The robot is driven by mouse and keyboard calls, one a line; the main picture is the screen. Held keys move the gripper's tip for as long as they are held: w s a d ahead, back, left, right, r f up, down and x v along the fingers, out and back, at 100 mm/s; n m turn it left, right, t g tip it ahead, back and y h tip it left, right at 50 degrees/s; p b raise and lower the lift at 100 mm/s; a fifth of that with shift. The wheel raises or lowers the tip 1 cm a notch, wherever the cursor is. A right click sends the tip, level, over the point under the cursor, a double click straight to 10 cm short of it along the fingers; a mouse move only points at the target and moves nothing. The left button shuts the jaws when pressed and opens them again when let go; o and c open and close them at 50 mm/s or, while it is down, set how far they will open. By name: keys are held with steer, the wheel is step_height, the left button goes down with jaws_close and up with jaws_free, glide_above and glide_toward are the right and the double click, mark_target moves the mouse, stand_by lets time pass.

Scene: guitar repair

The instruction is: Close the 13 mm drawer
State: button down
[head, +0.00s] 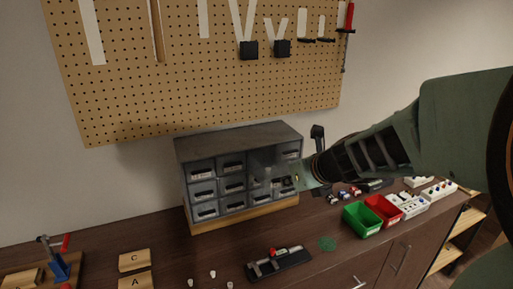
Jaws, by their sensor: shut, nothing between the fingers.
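A grey small-parts cabinet (238,142) with rows of labelled drawers stands on a wooden base against the wall. The labels are too small to read, so I cannot tell which drawer is the 13 mm one. On the right side of the cabinet, a translucent drawer (266,173) appears to stick out past the front, with dark contents near its right end. My gripper (298,178) comes in from the right and is at the right part of the cabinet front, close to this drawer. It is shut and empty. I cannot tell whether it touches the drawer. My arm hides some of the right side.
A pegboard (200,90) hangs behind the cabinet. Green (362,220) and red (383,210) bins stand to the right on the workbench (330,260). A dark tool holder (278,263), wooden blocks (134,261) and small white pieces lie in front. Bare bench lies left of the cabinet.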

mark_target(269, 169)
steer(key=shift+w, duration=0.1)
steer(key=w+a+p, duration=0.1)
steer(key=w, duration=0.2)
steer(key=w+a+p, duration=0.1)
steer(key=w, duration=0.3)
steer(key=w+a+p, duration=0.1)
steer(key=w, duration=0.3)
steer(key=shift+a+r, duration=0.1)
steer(key=shift+a, duration=0.2)
steer(key=shift+w+a, duration=0.2)
steer(key=shift+w, duration=0.35)
steer(key=shift+s+d, duration=0.1)
